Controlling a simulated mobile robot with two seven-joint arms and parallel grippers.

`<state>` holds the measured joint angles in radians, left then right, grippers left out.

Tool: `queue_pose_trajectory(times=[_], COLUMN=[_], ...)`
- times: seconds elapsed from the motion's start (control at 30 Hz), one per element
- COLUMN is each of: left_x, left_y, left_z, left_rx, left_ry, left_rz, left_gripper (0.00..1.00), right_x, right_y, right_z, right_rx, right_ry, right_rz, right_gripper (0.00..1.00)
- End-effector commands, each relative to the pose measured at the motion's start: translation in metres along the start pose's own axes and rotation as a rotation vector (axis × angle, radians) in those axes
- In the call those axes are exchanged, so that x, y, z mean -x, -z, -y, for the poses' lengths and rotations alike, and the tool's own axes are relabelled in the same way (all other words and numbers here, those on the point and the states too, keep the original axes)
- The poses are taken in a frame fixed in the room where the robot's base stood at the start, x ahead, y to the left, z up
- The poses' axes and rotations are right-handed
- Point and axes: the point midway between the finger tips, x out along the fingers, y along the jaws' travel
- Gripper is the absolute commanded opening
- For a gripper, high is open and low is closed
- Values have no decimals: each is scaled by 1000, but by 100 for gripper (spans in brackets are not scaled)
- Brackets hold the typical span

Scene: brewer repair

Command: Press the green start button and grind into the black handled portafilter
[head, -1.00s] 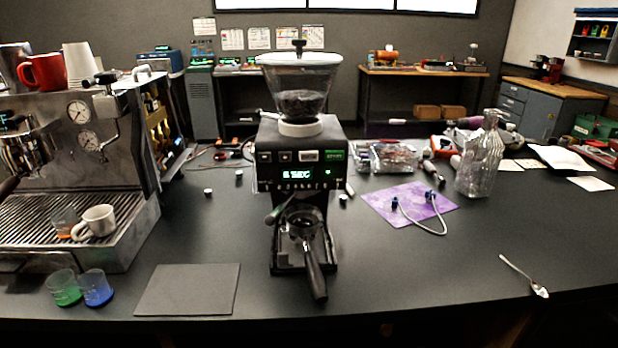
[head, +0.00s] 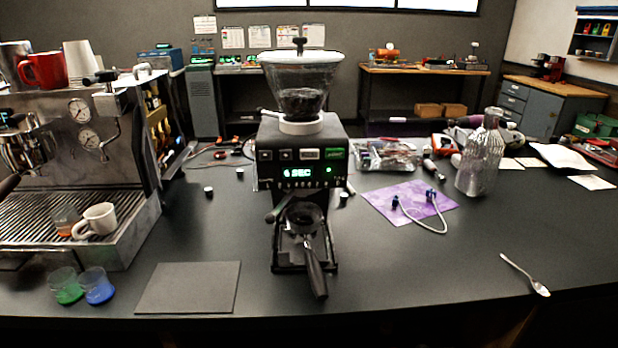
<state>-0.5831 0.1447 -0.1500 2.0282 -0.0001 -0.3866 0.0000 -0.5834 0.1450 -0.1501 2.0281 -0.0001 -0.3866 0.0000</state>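The black grinder (head: 266,143) stands in the middle of the dark table, with a clear hopper (head: 299,82) of dark beans on top. Its front panel has a lit display (head: 298,173) that seems to read "6 SEC". A green start button (head: 335,153) is at the panel's upper right, and a small green light shows below it. The black handled portafilter (head: 314,270) sits in the grinder's fork below the panel, its handle pointing toward me. Its basket (head: 304,217) looks dark; I cannot tell what is in it. Neither of my grippers shows.
An espresso machine (head: 75,165) with cups stands at the left. Two small glasses (head: 80,287) and a dark mat (head: 188,288) lie in front. At the right are a purple cloth (head: 408,203) with a hose, a glass bottle (head: 479,155) and a spoon (head: 526,276). The table's front right is mostly clear.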

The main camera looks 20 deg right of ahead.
Motion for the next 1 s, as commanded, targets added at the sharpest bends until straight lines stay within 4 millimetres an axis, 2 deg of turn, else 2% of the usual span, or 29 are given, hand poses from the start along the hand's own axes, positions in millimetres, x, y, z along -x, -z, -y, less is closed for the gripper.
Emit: queue_pose_trajectory(times=[0.03, 0.4, 1.0], left_x=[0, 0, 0], left_y=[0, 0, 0], left_z=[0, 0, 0], left_rx=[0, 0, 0], left_ry=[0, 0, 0], left_rz=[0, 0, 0], left_gripper=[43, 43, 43], right_x=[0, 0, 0], right_y=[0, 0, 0], right_z=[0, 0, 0], right_rx=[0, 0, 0], right_ry=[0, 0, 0], right_rz=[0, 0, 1], right_gripper=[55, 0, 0])
